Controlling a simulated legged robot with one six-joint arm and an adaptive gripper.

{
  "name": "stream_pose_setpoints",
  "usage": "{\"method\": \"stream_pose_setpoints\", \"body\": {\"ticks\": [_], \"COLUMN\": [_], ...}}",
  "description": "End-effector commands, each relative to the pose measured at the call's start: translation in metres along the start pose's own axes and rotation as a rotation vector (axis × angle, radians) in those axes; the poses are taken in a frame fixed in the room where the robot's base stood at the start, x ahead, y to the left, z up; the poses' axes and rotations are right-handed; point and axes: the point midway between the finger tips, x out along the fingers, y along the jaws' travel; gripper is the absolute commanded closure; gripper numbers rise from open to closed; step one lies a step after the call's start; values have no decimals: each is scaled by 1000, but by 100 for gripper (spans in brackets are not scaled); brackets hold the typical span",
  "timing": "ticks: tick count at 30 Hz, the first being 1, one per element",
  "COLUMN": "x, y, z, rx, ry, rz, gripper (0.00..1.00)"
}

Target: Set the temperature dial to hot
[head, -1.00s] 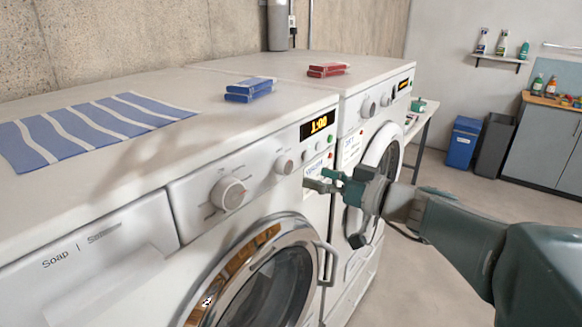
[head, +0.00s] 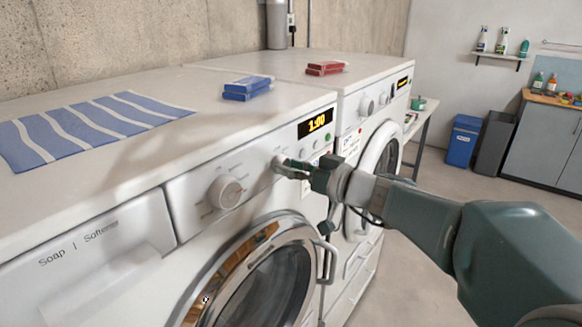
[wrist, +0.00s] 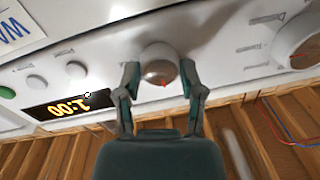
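A small white dial (head: 277,163) is on the front panel of the near washing machine, left of the 1:00 display (head: 314,123). In the wrist view the dial (wrist: 160,66) sits between my two fingertips, with a small red mark on its lower rim. A larger dial (head: 226,192) is further left on the panel, and it also shows at the right of the wrist view (wrist: 300,45). The lettering around both dials is too small to read. My gripper (head: 282,167) is open, its fingers on either side of the small dial, with slight gaps showing.
Buttons (wrist: 75,70) flank the display. The round washer door (head: 270,275) with its handle is below the panel. Blue boxes (head: 247,88), red boxes (head: 326,68) and a striped cloth (head: 90,125) lie on top. A second machine (head: 375,115) stands beyond.

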Motion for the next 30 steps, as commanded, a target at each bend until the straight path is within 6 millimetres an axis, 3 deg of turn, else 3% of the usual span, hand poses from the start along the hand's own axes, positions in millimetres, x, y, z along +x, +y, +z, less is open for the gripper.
{"method": "stream_pose_setpoints", "body": {"ticks": [14, 30], "x": [0, 0], "y": [1, 2], "z": [0, 1], "rx": [117, 600], "ry": [10, 40], "rz": [2, -4], "gripper": [97, 97]}}
